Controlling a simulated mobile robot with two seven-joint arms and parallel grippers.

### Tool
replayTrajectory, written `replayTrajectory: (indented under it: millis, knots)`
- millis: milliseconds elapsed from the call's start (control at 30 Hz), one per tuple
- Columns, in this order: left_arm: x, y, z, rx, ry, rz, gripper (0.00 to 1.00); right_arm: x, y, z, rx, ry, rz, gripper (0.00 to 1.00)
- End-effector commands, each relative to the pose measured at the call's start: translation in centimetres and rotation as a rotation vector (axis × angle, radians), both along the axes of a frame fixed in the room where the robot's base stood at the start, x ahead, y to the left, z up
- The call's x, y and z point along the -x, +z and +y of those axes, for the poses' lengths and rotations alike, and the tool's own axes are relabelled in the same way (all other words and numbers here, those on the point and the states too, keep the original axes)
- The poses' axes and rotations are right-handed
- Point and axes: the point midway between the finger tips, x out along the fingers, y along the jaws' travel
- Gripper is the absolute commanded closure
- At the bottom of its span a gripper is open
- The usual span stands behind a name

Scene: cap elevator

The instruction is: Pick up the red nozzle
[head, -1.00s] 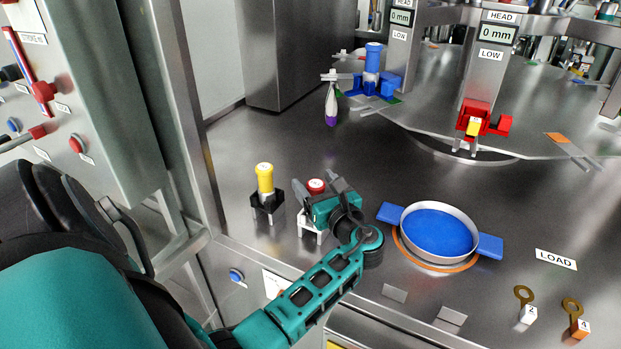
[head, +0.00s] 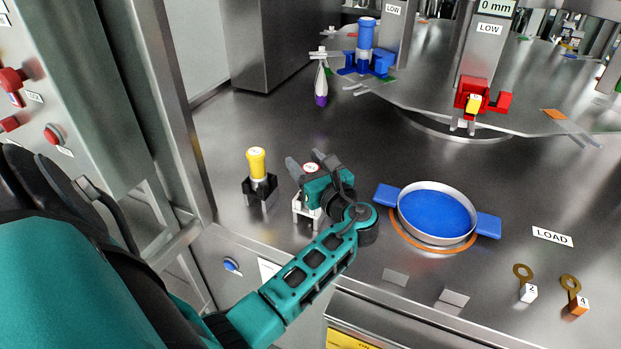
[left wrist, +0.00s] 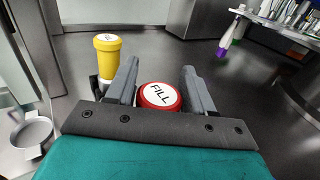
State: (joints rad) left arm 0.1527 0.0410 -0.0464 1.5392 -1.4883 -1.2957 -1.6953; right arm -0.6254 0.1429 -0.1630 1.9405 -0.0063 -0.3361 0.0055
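The red nozzle (head: 311,168) sits upright in its white holder (head: 307,209), mostly hidden behind my left gripper in the head view. In the left wrist view its red cap with a white "FILL" label (left wrist: 159,96) shows between the two grey fingers. My left gripper (head: 308,166) is open, with one finger on each side of the cap. The nozzle's lower body is hidden. My right gripper is not in view.
A yellow nozzle (head: 257,165) stands in a black holder (head: 260,191) just left. A blue-handled pan (head: 437,216) lies to the right. The turntable (head: 520,85) with blue and red fixtures is behind. Bare metal deck lies between.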

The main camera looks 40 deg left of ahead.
Motion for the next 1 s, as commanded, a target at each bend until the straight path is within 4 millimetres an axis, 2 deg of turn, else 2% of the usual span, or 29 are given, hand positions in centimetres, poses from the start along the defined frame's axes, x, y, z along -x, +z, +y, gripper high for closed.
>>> replayTrajectory:
  millis: [67, 533, 1000]
  knots:
    - [0.0, 0.0, 0.01, 0.0, 0.0, 0.0, 0.55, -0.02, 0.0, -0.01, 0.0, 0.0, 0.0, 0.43]
    - [-0.01, 0.02, 0.03, 0.0, 0.0, 0.0, 1.0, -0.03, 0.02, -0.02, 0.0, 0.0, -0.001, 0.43]
    - [-0.04, 0.42, 0.04, -0.001, 0.0, -0.003, 1.0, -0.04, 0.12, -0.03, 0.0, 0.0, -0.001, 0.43]
